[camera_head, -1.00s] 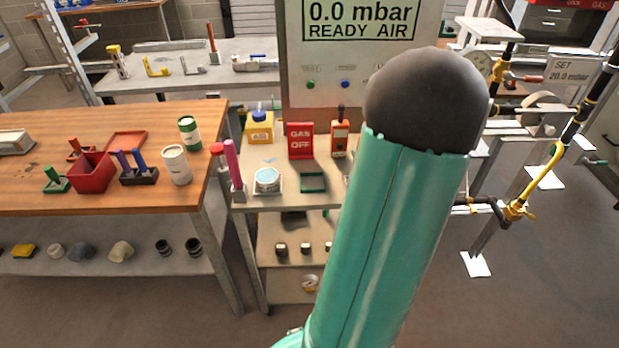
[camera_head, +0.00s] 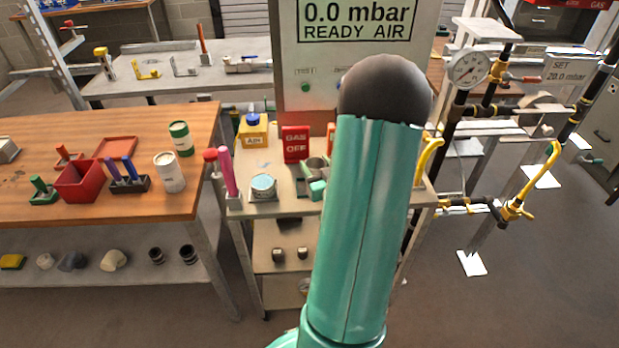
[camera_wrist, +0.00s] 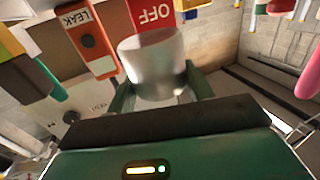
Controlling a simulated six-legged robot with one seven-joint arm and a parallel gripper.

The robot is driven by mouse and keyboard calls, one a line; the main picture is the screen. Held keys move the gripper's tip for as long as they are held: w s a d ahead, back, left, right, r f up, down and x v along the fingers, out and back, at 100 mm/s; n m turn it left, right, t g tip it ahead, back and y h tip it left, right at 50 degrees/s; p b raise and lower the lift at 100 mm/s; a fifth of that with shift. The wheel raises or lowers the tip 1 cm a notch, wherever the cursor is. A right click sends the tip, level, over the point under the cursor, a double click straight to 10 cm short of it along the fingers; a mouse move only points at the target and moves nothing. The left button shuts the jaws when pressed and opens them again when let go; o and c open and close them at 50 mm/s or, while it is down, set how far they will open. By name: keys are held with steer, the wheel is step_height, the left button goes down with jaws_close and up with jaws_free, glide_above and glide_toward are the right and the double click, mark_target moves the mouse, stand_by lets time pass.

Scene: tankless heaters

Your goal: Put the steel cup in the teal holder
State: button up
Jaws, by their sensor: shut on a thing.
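The steel cup (camera_wrist: 152,62) is between the two dark green fingers of my gripper (camera_wrist: 160,88) in the wrist view, and the gripper is shut on it. In the head view the grey cup (camera_head: 318,165) shows above the small cart's top, just left of my arm. I cannot tell the gap between cup and holder.
The red GAS OFF block (camera_head: 296,144) stands close behind the cup. The orange leak detector (camera_wrist: 88,42) is close to the cup in the wrist view.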

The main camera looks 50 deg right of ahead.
steer(key=shift+w+a+f, duration=0.2)
steer(key=shift+w+f, duration=0.45)
steer(key=shift+f, duration=0.15)
steer(key=shift+w+f, duration=0.15)
steer(key=shift+f, duration=0.8)
steer(key=shift+w+f, duration=0.15)
steer(key=shift+f, duration=0.75)
steer(key=shift+f, duration=0.15)
steer(key=o, duration=1)
steer(key=shift+o, duration=0.2)
steer(key=shift+a, duration=0.1)
